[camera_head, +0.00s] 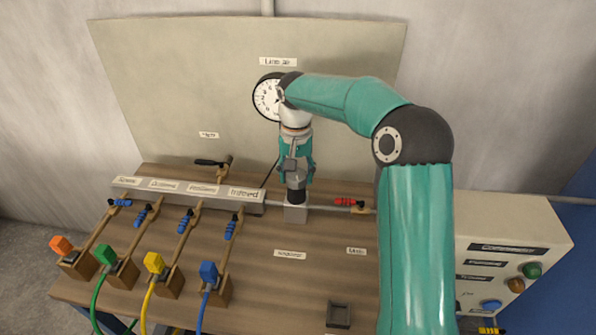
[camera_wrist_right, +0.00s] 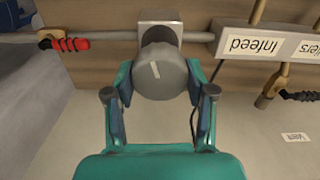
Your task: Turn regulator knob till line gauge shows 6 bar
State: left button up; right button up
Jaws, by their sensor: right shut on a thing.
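The regulator knob (camera_wrist_right: 159,72) is a grey round cap with a white line mark, on a grey block in the pipe. My right gripper (camera_wrist_right: 159,85) is shut on it, one finger on each side. In the head view the right gripper (camera_head: 296,172) reaches down over the regulator block (camera_head: 295,213), and the knob is mostly hidden under it. The line gauge (camera_head: 267,98) is a round white dial with a black rim on the back panel. My arm covers its right edge, and its reading is too small to tell. My left gripper is not in view.
A grey manifold (camera_head: 190,194) with labelled outlets and several blue-handled valves lies left of the regulator. A red-handled valve (camera_head: 346,202) sits on the pipe to the right. Orange, green, yellow and blue fittings stand in front. A button box (camera_head: 510,250) is at the right.

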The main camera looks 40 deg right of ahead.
jog(key=shift+w, duration=0.1)
jog(key=o, duration=1.2)
jog(key=shift+a, duration=0.1)
jog(key=shift+c, duration=0.2)
jog(key=shift+r, duration=0.1)
notch_tip(320, 180, up, 12)
